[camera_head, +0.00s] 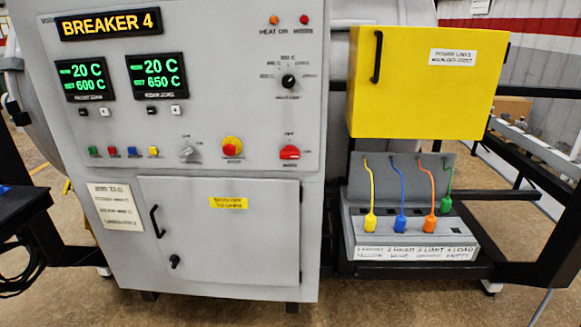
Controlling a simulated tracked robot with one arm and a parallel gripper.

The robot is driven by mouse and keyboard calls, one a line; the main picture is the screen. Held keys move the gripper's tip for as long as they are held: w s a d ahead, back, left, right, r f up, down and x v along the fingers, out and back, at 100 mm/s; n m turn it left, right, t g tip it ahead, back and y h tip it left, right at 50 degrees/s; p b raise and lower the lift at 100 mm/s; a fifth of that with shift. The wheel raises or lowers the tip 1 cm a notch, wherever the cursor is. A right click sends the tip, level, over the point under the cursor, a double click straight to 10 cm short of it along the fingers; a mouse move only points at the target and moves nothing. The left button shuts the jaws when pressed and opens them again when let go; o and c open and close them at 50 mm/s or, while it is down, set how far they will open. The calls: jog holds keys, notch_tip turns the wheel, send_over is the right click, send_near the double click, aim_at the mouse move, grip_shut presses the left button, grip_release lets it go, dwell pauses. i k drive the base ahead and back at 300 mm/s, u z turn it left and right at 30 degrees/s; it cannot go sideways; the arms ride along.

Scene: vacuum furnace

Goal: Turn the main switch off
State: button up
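The likely main switch (289,152) is a red rotary handle at the lower right of the grey control panel (215,100). Its handle lies roughly horizontal. My gripper is not in view, so nothing is seen touching the switch.
Left of the switch are a red and yellow button (232,147) and a grey knob (189,151). A black selector (289,81) sits above. A closed grey door (220,230) is below. A yellow box (425,82) and coloured plugs (400,222) stand right.

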aim_at(289, 151)
jog(key=u, duration=0.3)
jog(key=i, duration=1.35)
jog(key=u, duration=0.25)
